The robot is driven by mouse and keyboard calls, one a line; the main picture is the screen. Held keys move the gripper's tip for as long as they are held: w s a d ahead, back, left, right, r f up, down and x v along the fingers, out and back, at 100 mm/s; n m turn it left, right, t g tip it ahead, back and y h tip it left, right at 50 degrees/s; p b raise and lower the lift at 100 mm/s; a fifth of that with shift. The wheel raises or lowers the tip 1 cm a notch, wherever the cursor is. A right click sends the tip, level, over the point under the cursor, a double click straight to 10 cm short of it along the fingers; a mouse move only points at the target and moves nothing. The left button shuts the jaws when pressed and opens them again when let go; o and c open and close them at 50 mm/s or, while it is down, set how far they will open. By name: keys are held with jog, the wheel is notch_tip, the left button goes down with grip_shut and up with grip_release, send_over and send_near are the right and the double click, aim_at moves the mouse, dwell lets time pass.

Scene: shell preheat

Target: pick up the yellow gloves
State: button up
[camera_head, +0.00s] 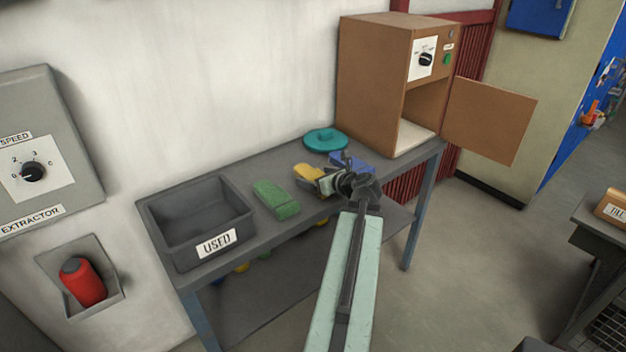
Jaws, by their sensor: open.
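The yellow gloves (307,172) lie on the dark grey bench, right of a green folded item and left of a blue one. My gripper (322,184) is over the bench at their near right side, with its jaws open. My gripper and wrist hide part of the gloves. I cannot tell from this view whether the jaws touch them or how far above the bench they are.
The bench (265,235) also holds a grey bin marked USED (250,206), a green folded item (276,199), a teal round item (325,140) and a blue item (350,161). A brown oven (373,85) stands at the right end, its door (490,118) open outward.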

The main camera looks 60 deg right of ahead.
aim_at(316, 175)
jog(key=shift+w, duration=0.1)
jog(key=c, duration=1.6)
notch_tip(316, 175, up, 10)
jog(key=p, duration=1)
jog(key=shift+r, duration=0.1)
